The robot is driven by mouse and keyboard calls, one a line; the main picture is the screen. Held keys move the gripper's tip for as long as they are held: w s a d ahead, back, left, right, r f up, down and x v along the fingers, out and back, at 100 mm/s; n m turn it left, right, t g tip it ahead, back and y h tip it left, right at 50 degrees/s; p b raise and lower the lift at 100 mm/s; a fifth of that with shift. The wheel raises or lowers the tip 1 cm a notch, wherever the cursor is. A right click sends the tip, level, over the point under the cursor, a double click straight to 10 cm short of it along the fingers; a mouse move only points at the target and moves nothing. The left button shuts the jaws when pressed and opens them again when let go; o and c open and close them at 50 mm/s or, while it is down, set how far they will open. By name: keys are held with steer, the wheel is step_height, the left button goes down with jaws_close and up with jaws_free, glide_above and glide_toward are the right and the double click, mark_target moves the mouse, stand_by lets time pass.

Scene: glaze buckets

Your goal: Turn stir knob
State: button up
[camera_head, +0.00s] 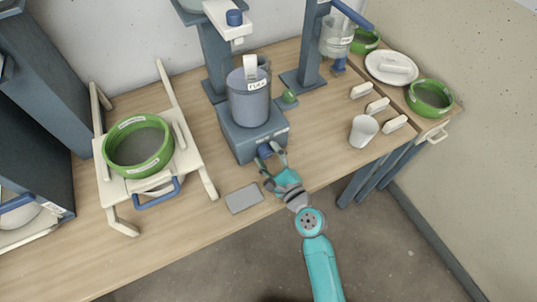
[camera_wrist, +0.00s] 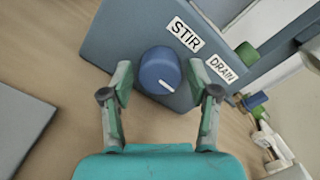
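The stir knob (camera_wrist: 159,71) is a round blue knob with a white pointer mark, on the front of a grey-blue base block (camera_head: 241,142). A STIR label (camera_wrist: 186,34) sits beside it, with a DRAIN label (camera_wrist: 221,68) further along. In the head view the knob (camera_head: 264,150) is partly hidden by my gripper (camera_head: 268,158). In the wrist view my gripper (camera_wrist: 160,88) is open, one finger on each side of the knob. I cannot tell whether the fingertips touch it. A grey labelled bucket (camera_head: 249,105) stands on the block.
A wooden stand with a green-rimmed sieve (camera_head: 138,147) is at left. A grey tile (camera_head: 244,198) lies near the table's front edge. A white cup (camera_head: 363,131) and several white blocks are at right. Green-rimmed sieves (camera_head: 430,97) and a white plate (camera_head: 391,68) sit further right.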

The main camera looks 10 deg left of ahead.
steer(key=c, duration=0.8)
steer(key=shift+o, duration=0.2)
steer(key=shift+n, duration=0.3)
steer(key=n, duration=0.4)
steer(key=shift+n, duration=0.3)
steer(key=n, duration=0.4)
steer(key=shift+n+h, duration=0.3)
steer(key=shift+n, duration=0.1)
steer(key=o, duration=1.1)
steer(key=shift+o, duration=0.2)
steer(key=shift+s+d, duration=0.1)
